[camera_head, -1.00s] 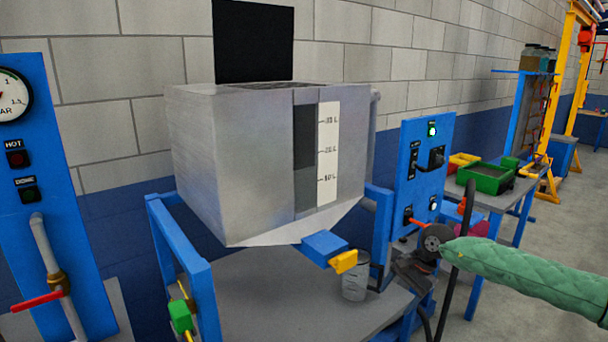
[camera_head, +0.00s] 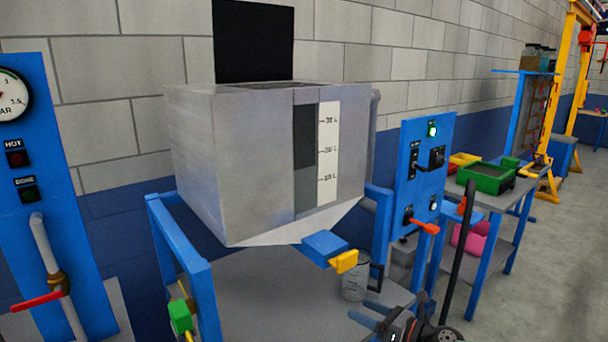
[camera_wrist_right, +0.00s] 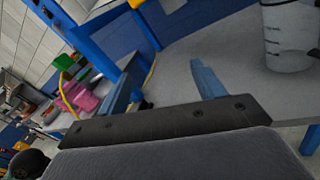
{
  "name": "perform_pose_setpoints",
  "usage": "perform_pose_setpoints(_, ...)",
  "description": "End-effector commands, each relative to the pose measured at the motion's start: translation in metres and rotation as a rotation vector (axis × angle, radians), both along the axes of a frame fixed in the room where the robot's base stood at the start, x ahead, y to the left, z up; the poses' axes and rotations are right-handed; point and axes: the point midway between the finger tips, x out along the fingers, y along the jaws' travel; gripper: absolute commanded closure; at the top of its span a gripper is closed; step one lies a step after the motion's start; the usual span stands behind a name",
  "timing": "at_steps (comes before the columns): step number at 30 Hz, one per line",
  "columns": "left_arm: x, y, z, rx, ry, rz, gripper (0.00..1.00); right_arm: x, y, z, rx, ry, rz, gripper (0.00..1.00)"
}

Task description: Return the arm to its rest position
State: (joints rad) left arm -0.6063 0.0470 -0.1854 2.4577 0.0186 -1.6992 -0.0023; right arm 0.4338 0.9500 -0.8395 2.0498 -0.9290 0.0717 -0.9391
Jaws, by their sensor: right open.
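My right gripper (camera_head: 371,315) is at the bottom edge of the head view, in front of the blue-framed bench. Its two blue fingers also show in the right wrist view (camera_wrist_right: 160,88), spread apart with nothing between them. A clear measuring jug (camera_head: 354,284) with a dark handle stands on the grey bench top (camera_head: 265,300), just beyond the fingers. The jug also shows at the top right of the wrist view (camera_wrist_right: 290,38), apart from the fingers. My left gripper is not in view.
A grey tank (camera_head: 255,160) with a litre scale and a yellow-ended spout (camera_head: 343,262) stands over the bench. A blue control panel (camera_head: 420,170) with an orange-red lever (camera_head: 425,227) is at right. A side table carries a green tray (camera_head: 487,178). Open floor lies at far right.

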Motion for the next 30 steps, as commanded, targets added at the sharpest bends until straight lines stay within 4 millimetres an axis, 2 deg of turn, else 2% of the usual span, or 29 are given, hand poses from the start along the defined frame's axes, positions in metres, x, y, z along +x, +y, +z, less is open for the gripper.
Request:
perform_pose_setpoints(8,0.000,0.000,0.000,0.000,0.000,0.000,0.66,-0.015,-0.048,-0.019,0.338,0.284,-0.325,0.32)
perform_pose_setpoints(17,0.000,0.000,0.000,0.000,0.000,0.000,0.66,-0.049,-0.116,-0.063,0.661,0.577,-0.705,0.32)
perform_pose_setpoints(23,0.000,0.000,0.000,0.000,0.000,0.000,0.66,-0.091,-0.163,-0.100,0.847,0.749,-0.981,0.32)
perform_pose_setpoints(30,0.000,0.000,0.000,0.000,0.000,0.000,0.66,-0.162,-0.214,-0.144,1.025,0.916,-1.340,0.32)
